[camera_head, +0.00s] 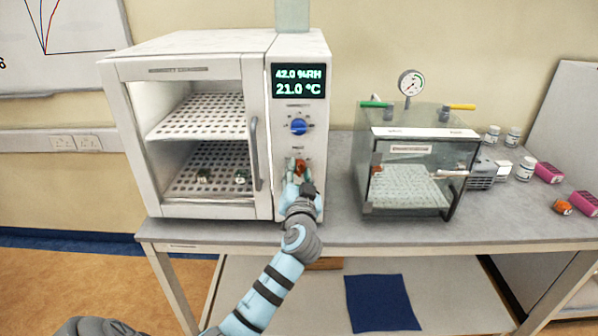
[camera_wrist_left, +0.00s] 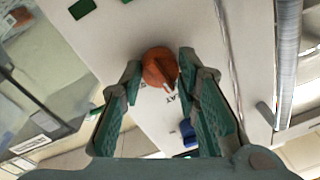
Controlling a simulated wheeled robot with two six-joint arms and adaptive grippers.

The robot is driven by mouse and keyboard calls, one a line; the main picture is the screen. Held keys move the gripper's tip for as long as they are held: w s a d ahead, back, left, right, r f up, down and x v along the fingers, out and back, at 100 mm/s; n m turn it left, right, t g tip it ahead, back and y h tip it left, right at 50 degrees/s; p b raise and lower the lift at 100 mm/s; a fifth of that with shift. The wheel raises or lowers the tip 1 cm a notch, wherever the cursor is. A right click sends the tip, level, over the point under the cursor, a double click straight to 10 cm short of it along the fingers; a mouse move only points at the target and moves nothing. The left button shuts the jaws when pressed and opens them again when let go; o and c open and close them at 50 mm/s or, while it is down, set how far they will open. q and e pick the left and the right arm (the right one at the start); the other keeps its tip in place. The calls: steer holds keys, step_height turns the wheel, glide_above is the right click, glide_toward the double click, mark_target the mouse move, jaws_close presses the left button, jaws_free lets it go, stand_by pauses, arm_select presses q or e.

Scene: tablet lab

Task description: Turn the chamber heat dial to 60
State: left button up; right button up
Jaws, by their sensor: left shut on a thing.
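The chamber heat dial (camera_head: 300,167) is an orange-red knob low on the white chamber's control panel (camera_head: 287,151), under a blue knob (camera_head: 299,127). My left gripper (camera_head: 298,184) reaches up to it from below and partly covers it. In the left wrist view the dial (camera_wrist_left: 158,67) sits between the two fingertips, which are shut on its sides. The display (camera_head: 299,81) reads 42.0 %RH and 21.0 °C. My right gripper is out of view.
The chamber door handle (camera_head: 256,153) stands just left of the panel. A clear box (camera_head: 418,150) with a gauge (camera_head: 411,83) stands to the right on the grey bench (camera_head: 330,232). Bottles and pink boxes lie farther right.

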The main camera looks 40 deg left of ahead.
arm_select(q)
steer(key=m+p, duration=0.2)
steer(key=m, duration=0.4)
steer(key=shift+s+f+m+h+p, duration=0.1)
steer(key=shift+f+m+h+p, duration=0.05)
steer(key=shift+m+h+p, duration=0.2)
steer(key=m+p, duration=0.2)
steer(key=m, duration=0.3)
steer(key=shift+a+t, duration=0.1)
steer(key=shift+t, duration=0.3)
steer(key=shift+m+h+p, duration=0.35)
steer(key=shift+m+p, duration=0.4)
steer(key=shift+m, duration=0.8)
steer(key=o, duration=1.2)
steer(key=shift+c, duration=0.2)
steer(key=v, duration=1.2)
